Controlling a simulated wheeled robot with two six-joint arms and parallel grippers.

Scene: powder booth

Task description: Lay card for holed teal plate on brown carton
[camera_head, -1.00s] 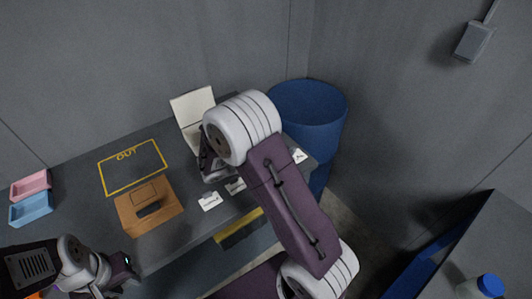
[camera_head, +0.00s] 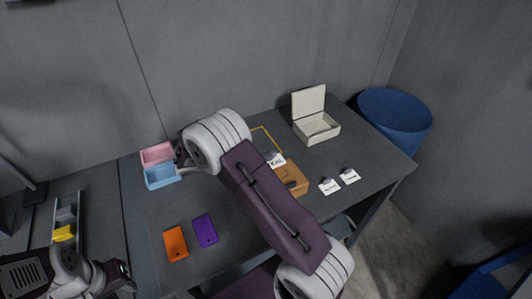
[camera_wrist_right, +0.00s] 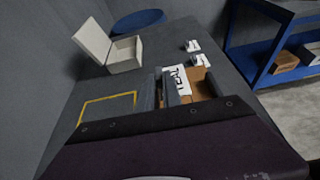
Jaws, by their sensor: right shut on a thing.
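A white card marked TEAL (camera_head: 277,160) is in my right gripper (camera_head: 268,157), over the back of the brown carton (camera_head: 291,176). In the right wrist view the card (camera_wrist_right: 177,80) stands out against the carton (camera_wrist_right: 203,83); whether it touches the carton I cannot tell. My right arm hides most of that gripper and part of the carton in the head view. My left gripper (camera_head: 122,277) is low at the left, away from the cards; its jaws are not clear. No teal plate shows; an orange plate (camera_head: 175,243) and a purple plate (camera_head: 205,230) lie on the table, each with a small hole.
Two other white cards (camera_head: 330,186) (camera_head: 350,176) lie right of the carton. An open cream box (camera_head: 318,128) stands behind, near a blue bin (camera_head: 395,122). A pink tray (camera_head: 157,153) and a blue tray (camera_head: 161,176) are at left. A yellow outline (camera_head: 263,138) lies behind the carton.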

